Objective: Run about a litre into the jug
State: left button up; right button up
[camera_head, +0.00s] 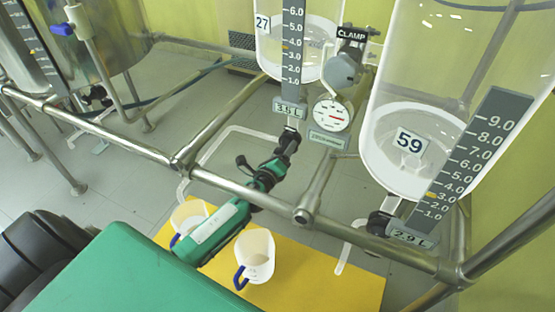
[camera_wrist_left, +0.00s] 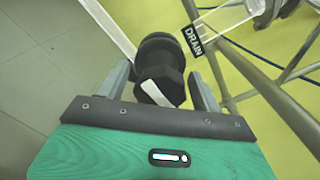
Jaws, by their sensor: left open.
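Two white jugs with blue handles stand on a yellow surface (camera_head: 310,281). One jug (camera_head: 256,262) is nearer the middle, and the other jug (camera_head: 188,212) is partly hidden by my left gripper. The glass vessel labelled 27 (camera_head: 318,38) has a scale and a 3.5 L display. A dark valve (camera_head: 290,140) is under it. My left gripper (camera_head: 268,174) is open and reaches up to this valve. In the left wrist view its fingers (camera_wrist_left: 163,92) stand either side of a black knob (camera_wrist_left: 162,75) with a white mark. Contact cannot be told. My right gripper is out of view.
A second vessel, labelled 59 (camera_head: 405,165), has a 2.9 L display (camera_head: 410,237) and its own outlet tube (camera_head: 344,256). Steel rails (camera_head: 370,243) cross in front of both vessels. A pressure gauge (camera_head: 333,114) and a clamp (camera_head: 343,68) sit between them. A DRAIN label (camera_wrist_left: 193,40) is beside the knob.

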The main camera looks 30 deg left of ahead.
pick_arm(q)
jog(key=s, duration=1.3)
jog(key=shift+s+d+b, duration=0.3)
jog(key=shift+d+b, duration=0.05)
jog(key=shift+d, duration=0.05)
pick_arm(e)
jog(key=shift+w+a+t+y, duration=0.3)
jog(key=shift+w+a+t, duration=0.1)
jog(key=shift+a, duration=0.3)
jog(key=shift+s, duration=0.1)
pick_arm(q)
jog(key=w+n+p, duration=0.2)
jog(key=w+n, duration=0.2)
jog(key=n, duration=0.4)
jog(key=w+n+p, duration=0.3)
jog(key=w+n, duration=0.1)
jog(key=n, duration=0.4)
jog(key=w+n+p, duration=0.3)
jog(key=w+n, duration=0.1)
jog(key=n, duration=0.5)
jog(key=shift+a, duration=0.35)
jog(key=shift+w, duration=0.15)
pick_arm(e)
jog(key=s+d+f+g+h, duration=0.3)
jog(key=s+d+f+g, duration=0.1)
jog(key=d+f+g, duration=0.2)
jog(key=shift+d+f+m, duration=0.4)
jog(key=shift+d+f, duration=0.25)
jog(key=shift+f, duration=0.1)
